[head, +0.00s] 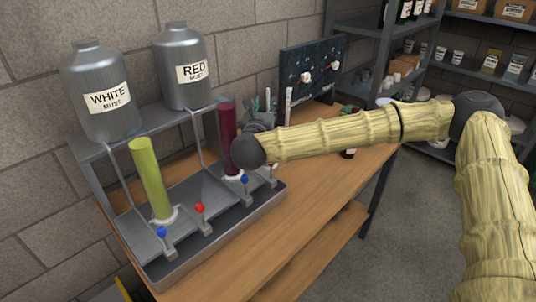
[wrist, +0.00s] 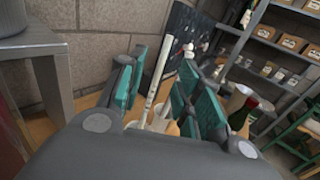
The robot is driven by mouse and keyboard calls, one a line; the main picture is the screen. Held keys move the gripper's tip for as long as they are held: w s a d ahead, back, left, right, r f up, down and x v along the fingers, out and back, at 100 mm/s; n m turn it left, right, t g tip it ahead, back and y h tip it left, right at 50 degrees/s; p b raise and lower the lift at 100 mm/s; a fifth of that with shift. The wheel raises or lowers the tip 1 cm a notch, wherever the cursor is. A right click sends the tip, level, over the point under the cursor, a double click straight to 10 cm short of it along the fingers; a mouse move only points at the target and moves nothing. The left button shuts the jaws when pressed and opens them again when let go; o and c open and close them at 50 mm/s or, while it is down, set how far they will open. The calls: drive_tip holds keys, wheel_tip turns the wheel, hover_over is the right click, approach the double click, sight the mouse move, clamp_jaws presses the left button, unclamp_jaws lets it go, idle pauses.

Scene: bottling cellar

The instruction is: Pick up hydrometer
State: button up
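The hydrometer, a slim pale rod (wrist: 158,72), stands nearly upright between my gripper's fingers in the wrist view. In the head view a thin white rod (head: 289,100), which looks like the same hydrometer, rises just right of my gripper (head: 266,103). In the wrist view my gripper (wrist: 162,88) is open, with one teal-padded finger on each side of the rod and gaps showing. The rod's lower end is among whitish shapes low between the fingers, and I cannot tell what holds it.
A metal stand (head: 180,268) with a yellow-green cylinder (head: 151,180), a dark red cylinder (head: 228,140) and two must tanks is left of my gripper. A dark pegboard (head: 313,70) stands behind. A green bottle (wrist: 241,112) is to the right. The wooden bench front (head: 300,215) is clear.

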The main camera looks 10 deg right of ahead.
sight(268, 99)
drive_tip(key=shift+p+x, duration=0.9)
drive_tip(key=shift+x, duration=2.05)
drive_tip(key=shift+d, duration=0.1)
drive_tip(key=shift+c, duration=0.3)
clamp_jaws()
